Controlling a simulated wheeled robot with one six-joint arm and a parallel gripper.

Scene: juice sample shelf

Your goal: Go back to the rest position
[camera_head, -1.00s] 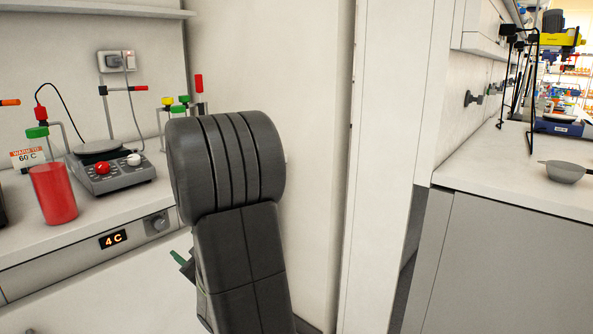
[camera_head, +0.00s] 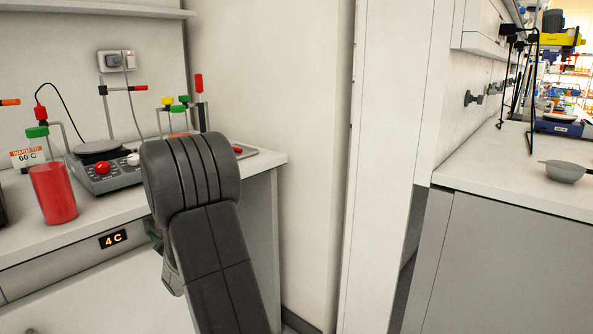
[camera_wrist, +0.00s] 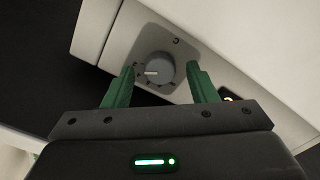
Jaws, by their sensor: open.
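My gripper (camera_wrist: 161,85) shows in the wrist view with its two green fingers apart and nothing between them. A round grey knob (camera_wrist: 154,68) on the bench front lies beyond the fingertips, in line with the gap; whether the fingers touch it I cannot tell. In the head view my dark arm stands in front of the bench and hides the knob and most of the gripper.
The left bench front (camera_head: 60,262) has a display (camera_head: 113,239) reading 4 C. On its top stand a bottle of red liquid (camera_head: 52,192) and a hotplate (camera_head: 100,170). A wall (camera_head: 310,150) and a second counter (camera_head: 520,178) are to the right.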

